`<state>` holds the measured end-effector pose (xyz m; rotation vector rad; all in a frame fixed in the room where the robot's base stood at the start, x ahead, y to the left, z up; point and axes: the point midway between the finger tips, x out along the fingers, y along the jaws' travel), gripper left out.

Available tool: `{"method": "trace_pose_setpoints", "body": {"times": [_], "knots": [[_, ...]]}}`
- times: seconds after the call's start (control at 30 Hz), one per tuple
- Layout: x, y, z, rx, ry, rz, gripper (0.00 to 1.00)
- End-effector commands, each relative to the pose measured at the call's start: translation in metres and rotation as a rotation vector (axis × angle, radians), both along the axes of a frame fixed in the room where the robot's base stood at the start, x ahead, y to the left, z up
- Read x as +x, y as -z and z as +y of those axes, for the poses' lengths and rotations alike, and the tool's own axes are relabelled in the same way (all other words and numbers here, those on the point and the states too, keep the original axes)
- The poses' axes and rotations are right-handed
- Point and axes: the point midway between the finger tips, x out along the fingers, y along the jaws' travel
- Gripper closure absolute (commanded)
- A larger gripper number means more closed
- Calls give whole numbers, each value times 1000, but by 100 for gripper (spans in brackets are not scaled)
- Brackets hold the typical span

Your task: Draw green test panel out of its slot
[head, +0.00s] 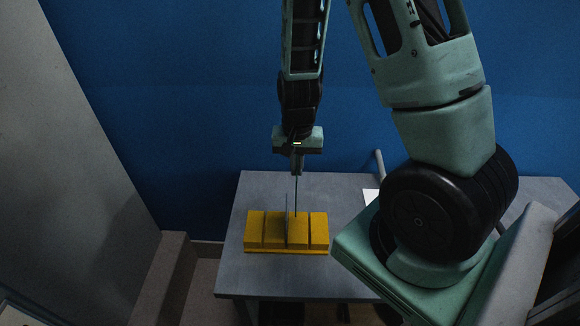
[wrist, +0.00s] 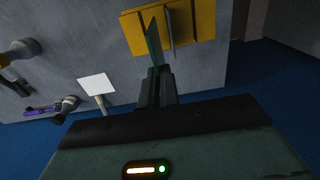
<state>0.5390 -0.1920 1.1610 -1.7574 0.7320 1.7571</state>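A yellow block (head: 268,230) with several slots across it sits on the grey table. The block also shows at the top of the wrist view (wrist: 200,22). The thin green panel (wrist: 153,45) stands out from between the fingertips of my gripper (wrist: 155,76) towards the block. In the head view the panel (head: 296,196) shows edge-on, upright below my gripper (head: 297,173), which is shut on its upper end. Its lower end shows against the block's top; I cannot tell if it is clear of the slot. A grey panel (head: 287,207) stands in a slot just beside it, also in the wrist view (wrist: 169,28).
The grey table (head: 245,280) is bare around the block. A white card (wrist: 97,85) lies or stands to one side, with a purple item (wrist: 41,108) and dark knob-like items (wrist: 18,50) beyond. A blue wall (head: 190,120) is behind, a pale wall (head: 70,130) at left.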

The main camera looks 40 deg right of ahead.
Motion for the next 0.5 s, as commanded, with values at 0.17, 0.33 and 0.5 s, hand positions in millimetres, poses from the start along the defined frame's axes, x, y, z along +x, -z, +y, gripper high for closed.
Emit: {"method": "trace_pose_setpoints", "body": {"times": [0.17,0.33,0.5], "knots": [[-8,1,-7,0,1,0,100],[-14,1,-15,-1,1,-1,100],[-21,1,-21,0,3,0,100]]}}
